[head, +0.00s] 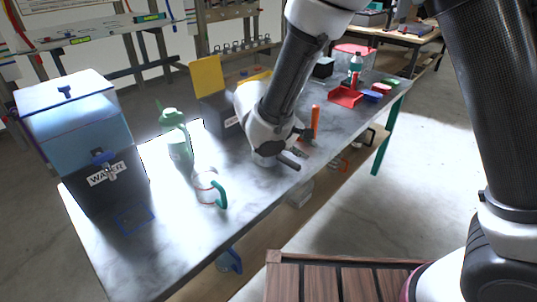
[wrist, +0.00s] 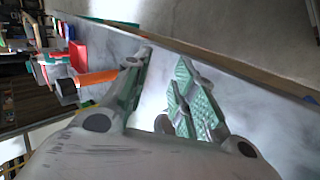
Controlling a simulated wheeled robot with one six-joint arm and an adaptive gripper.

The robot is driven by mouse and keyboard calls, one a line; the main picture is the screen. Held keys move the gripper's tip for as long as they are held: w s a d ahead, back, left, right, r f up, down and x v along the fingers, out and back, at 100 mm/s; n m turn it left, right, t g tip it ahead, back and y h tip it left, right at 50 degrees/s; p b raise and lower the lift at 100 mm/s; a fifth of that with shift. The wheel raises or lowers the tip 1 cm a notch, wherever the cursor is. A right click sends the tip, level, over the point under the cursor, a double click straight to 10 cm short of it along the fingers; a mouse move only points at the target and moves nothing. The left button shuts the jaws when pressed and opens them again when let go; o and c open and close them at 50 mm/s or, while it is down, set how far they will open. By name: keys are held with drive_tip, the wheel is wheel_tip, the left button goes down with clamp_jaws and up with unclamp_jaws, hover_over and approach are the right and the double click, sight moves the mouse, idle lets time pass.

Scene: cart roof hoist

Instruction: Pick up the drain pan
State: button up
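I cannot tell for certain which thing is the drain pan. A small, flat blue square tray (head: 135,220) lies on the table below the tap of the blue water box (head: 75,130). A red open tray (head: 345,96) sits toward the far end of the table. My gripper (head: 296,150) is low over the table's front edge, between these two trays and apart from both. In the wrist view my gripper (wrist: 163,65) has its two green-padded fingers spread, with only the grey tabletop between them.
The grey table (head: 255,195) also holds a green-lidded pitcher (head: 178,140), a clear mug with a green handle (head: 208,188), a yellow-lidded dark box (head: 215,100), an upright orange piece (head: 315,120) close beside my gripper and a bottle (head: 355,68). A shelf runs beneath.

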drive_tip(key=n, duration=0.1)
approach(292, 165)
drive_tip(key=d+f, duration=0.1)
drive_tip(key=w+d+f, duration=0.1)
drive_tip(key=shift+w+d+f+t, duration=0.2)
drive_tip(key=shift+d+f+t, duration=0.05)
drive_tip(key=shift+f+t, duration=0.15)
drive_tip(key=x, duration=0.7)
drive_tip(key=shift+w+a+f, duration=0.1)
drive_tip(key=shift+w+a, duration=0.05)
drive_tip(key=shift+a, duration=0.1)
clamp_jaws()
